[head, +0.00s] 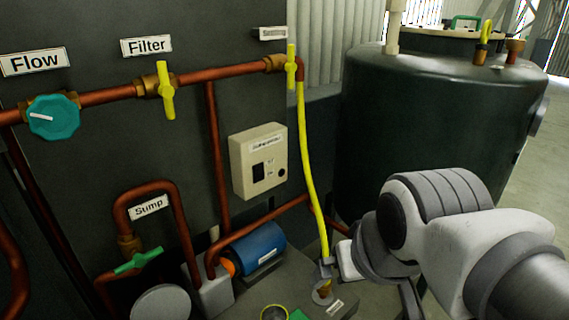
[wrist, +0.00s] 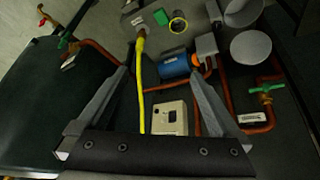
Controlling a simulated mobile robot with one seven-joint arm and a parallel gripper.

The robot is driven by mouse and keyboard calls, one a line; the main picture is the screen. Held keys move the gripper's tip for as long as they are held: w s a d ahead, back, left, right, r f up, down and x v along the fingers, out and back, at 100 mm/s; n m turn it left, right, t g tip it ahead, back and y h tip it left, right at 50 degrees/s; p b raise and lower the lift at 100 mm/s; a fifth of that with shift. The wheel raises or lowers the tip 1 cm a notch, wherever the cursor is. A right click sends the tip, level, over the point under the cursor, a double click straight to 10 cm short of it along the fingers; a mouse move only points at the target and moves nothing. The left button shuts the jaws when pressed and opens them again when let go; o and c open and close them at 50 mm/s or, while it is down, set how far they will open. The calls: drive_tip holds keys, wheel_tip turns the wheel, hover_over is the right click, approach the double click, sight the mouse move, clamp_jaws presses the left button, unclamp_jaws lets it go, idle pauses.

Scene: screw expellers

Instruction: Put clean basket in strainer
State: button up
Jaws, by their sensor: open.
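A small round part with a yellow rim (head: 274,312) shows at the bottom edge of the head view, partly cut off. It also shows near the top of the wrist view (wrist: 178,25), beside a green piece (wrist: 160,17). I cannot tell whether it is the clean basket. Grey cylindrical parts (wrist: 250,48) stand at the top right of the wrist view; one shows as a grey disc (head: 160,303) in the head view. I cannot tell which part is the strainer. My gripper (wrist: 158,76) is open, with nothing between its fingers.
A yellow hose (head: 308,150) drops from the copper pipe to the base. A blue motor (head: 257,247), a beige control box (head: 259,160) and a green-handled sump valve (head: 138,262) are near. A large dark tank (head: 440,120) stands behind my arm at right.

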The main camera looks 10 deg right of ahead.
drive_tip(key=w+f+n+g+h, duration=0.1)
drive_tip(key=w+f+n+g, duration=0.15)
drive_tip(key=w+n, duration=0.6)
drive_tip(key=n+g+y+p, duration=0.1)
drive_tip(key=n+g+p, duration=0.15)
drive_tip(key=n, duration=1.35)
hover_over(274, 312)
drive_tip(key=s+b, duration=0.1)
drive_tip(key=s, duration=0.2)
wheel_tip(274, 312, down, 32)
drive_tip(key=shift+g, duration=0.3)
wheel_tip(274, 312, down, 18)
drive_tip(key=b, duration=0.5)
drive_tip(key=shift+s+a+r+b, duration=0.15)
drive_tip(key=shift+b, duration=0.25)
drive_tip(key=shift+r, duration=0.15)
drive_tip(key=c, duration=1.3)
